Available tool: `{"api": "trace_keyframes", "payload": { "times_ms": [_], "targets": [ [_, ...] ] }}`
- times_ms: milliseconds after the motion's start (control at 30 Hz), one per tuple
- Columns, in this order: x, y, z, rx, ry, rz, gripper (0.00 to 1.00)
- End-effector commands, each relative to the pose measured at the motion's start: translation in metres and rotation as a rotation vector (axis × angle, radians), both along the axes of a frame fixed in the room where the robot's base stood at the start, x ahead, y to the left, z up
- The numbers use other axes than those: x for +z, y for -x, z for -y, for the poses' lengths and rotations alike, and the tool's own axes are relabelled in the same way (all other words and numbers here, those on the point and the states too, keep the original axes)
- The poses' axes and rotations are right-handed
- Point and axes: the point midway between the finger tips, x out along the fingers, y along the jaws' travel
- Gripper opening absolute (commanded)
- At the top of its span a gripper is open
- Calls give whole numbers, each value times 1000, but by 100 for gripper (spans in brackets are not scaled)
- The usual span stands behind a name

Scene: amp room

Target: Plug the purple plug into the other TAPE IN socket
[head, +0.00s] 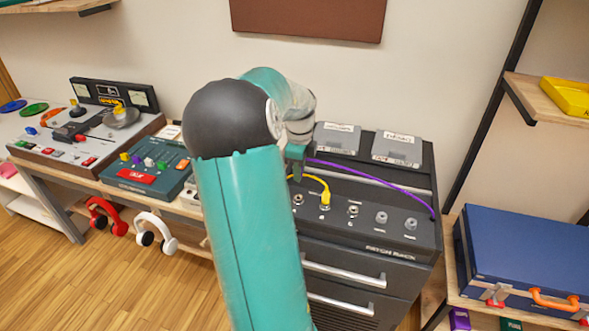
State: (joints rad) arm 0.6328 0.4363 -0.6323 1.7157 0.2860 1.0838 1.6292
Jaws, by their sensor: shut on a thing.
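My gripper (297,168) is above the left part of the sloped PATCH RACK panel (365,238), partly hidden behind my arm. A purple cable (375,177) runs from the gripper to the right and down to the panel's right edge. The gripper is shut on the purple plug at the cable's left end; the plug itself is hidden. Below it is a row of sockets, including a left one (298,200), a middle one (353,211) and two greyer ones at right (381,217). A yellow plug (325,198) sits in the second visible socket. Socket labels are too small to read.
A yellow cable (312,178) arches close to my gripper. Two grey cassette-like boxes (398,148) lie on the rack's top. A teal mixer (148,172) and a tape deck (85,135) stand left. A blue case (525,250) is at right.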

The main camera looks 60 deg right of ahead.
Motion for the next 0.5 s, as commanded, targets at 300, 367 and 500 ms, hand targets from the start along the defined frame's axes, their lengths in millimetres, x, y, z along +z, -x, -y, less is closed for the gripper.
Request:
{"api": "trace_keyframes", "payload": {
  "times_ms": [300,367,500],
  "targets": [
    [-12,5,2,-3,0,1,0],
    [-16,5,1,-3,-1,1,0],
    [-27,4,1,-2,-1,0,0]
  ]
}}
